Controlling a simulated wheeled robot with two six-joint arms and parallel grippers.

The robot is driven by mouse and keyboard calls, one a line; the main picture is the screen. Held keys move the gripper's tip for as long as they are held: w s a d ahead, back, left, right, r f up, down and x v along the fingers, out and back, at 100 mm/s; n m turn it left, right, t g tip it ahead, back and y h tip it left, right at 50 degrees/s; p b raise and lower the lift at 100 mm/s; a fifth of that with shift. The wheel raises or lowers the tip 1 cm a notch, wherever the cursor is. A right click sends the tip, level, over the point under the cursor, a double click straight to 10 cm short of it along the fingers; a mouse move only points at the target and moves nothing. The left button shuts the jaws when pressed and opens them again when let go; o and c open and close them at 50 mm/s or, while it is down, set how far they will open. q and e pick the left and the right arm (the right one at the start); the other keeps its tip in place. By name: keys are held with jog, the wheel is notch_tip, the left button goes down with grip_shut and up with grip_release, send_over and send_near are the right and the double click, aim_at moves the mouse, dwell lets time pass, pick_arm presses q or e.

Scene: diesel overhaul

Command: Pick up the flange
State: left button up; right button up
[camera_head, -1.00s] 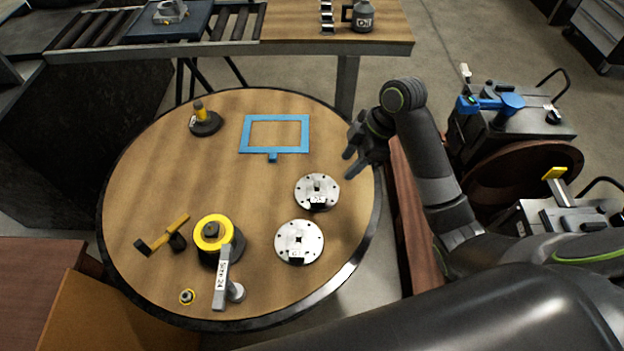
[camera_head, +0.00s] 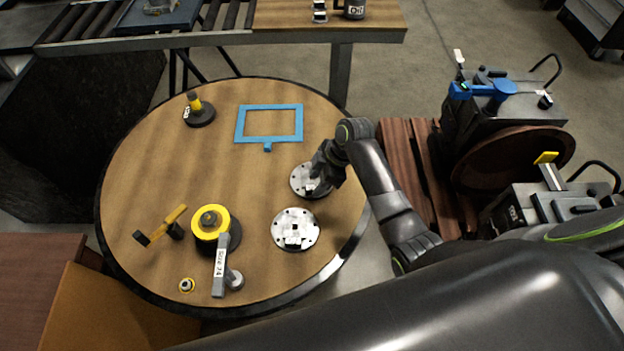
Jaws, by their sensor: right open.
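Two round silver flanges with bolt holes lie on the round wooden table. The far flange (camera_head: 299,180) is partly hidden by my right gripper (camera_head: 316,181). My right gripper is open, over the right part of the far flange. I cannot tell whether its fingers touch the flange. My left gripper is not in view.
A blue frame (camera_head: 239,124) lies farther back on the round table (camera_head: 150,170). A yellow-and-black round part (camera_head: 223,222), a grey tool marked with a size (camera_head: 219,268), a yellow-handled tool (camera_head: 176,215) and a small ring (camera_head: 187,285) lie at the front left. A dark-based yellow piece (camera_head: 199,115) stands at the back left.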

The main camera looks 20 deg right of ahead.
jog(key=shift+x, duration=1.15)
grip_shut()
jog(key=shift+r, duration=0.1)
jog(key=shift+w+r, duration=0.1)
jog(key=shift+r, duration=0.25)
notch_tip(320, 180, up, 9)
